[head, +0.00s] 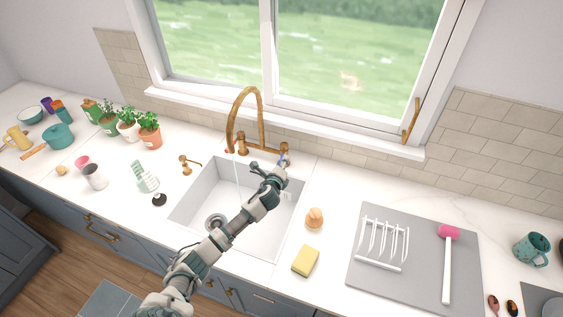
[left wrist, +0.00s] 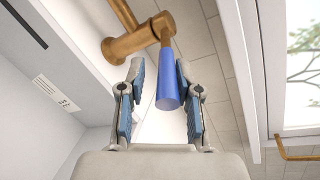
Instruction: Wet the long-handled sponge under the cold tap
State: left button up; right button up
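The long-handled sponge (head: 447,265), with a pink head and a white handle, lies on a grey mat at the right in the head view. The brass tap (head: 261,112) arches over the white sink (head: 187,208), and a thin pale stream appears to fall from its spout. The cold tap's blue handle (left wrist: 168,92) shows close up in the left wrist view. My left gripper (left wrist: 160,85) is open, with its fingers either side of the handle. The handle is nearer the right finger, and a gap shows at the left finger. My right gripper is not in view.
The grey mat (head: 420,287) also holds a white rack (head: 384,240). A yellow sponge (head: 305,261) and an orange-brown round object (head: 314,218) stand right of the sink. Potted plants, cups and a teal pot (head: 58,137) stand at the left. A window is behind the tap.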

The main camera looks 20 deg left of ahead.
pick_arm(q)
jog(key=shift+a+r, duration=0.1)
jog(key=shift+r, duration=0.1)
jog(key=v, duration=1.1)
jog(key=shift+s, duration=0.35)
jog(key=shift+f, duration=0.1)
dwell(1.7)
